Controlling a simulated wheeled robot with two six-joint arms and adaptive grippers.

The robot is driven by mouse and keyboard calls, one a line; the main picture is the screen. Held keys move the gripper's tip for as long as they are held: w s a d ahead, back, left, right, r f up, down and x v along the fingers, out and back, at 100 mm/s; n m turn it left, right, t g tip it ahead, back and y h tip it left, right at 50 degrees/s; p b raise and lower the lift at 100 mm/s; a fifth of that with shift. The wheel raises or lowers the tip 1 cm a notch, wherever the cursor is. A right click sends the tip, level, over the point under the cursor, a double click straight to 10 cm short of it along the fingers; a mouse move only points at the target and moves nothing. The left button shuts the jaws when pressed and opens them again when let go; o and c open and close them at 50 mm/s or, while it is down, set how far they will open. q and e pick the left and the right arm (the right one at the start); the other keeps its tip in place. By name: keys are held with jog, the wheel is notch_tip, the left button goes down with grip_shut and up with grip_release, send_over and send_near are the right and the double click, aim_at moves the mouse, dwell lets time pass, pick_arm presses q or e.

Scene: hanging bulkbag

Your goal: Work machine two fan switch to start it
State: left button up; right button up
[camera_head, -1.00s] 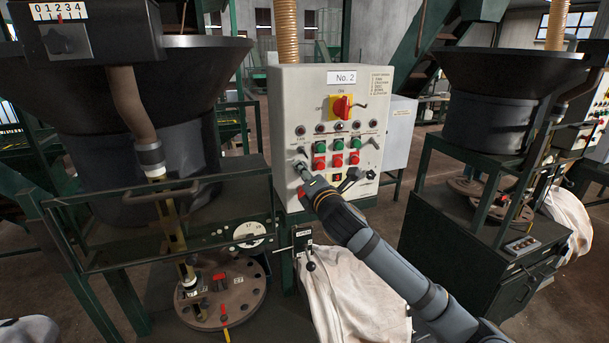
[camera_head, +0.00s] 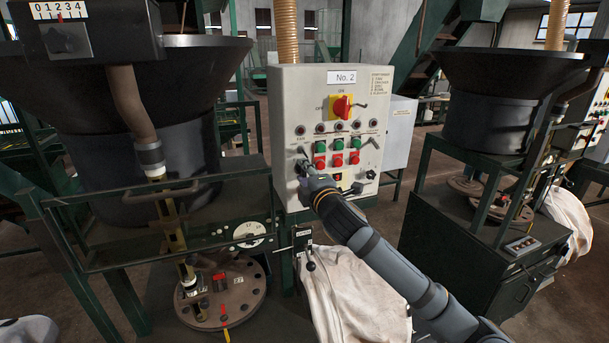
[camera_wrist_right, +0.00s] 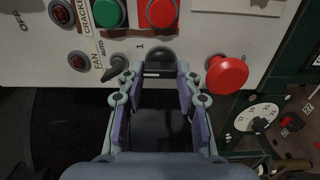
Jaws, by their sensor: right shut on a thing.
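The machine panel marked No. 2 (camera_head: 282,95) stands upright in the middle of the head view. My right gripper (camera_head: 303,166) is at its lower left face. In the right wrist view my right gripper (camera_wrist_right: 157,78) has its fingers on both sides of a black knob (camera_wrist_right: 160,59) with a white mark, and is shut on it. A "1" is printed beside the knob. A small black lever switch (camera_wrist_right: 117,68) with FAN and AUTO lettering and a red lamp (camera_wrist_right: 78,60) are to its left. The knob is mostly hidden in the head view. My left gripper is not in view.
A red mushroom button (camera_wrist_right: 228,73) is close to the right finger in the wrist view. Green and red push buttons (camera_head: 338,159) and a red main switch (camera_head: 341,106) are on the panel. A white bag (camera_head: 350,290) hangs below my right arm.

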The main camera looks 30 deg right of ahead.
jog(key=m+b, duration=0.1)
jog(key=m, duration=0.4)
jog(key=shift+m, duration=0.4)
dwell(0.4)
jog(key=o, duration=1.2)
jog(key=shift+d, duration=0.1)
jog(key=shift+c, duration=0.2)
jog(key=shift+r, duration=0.15)
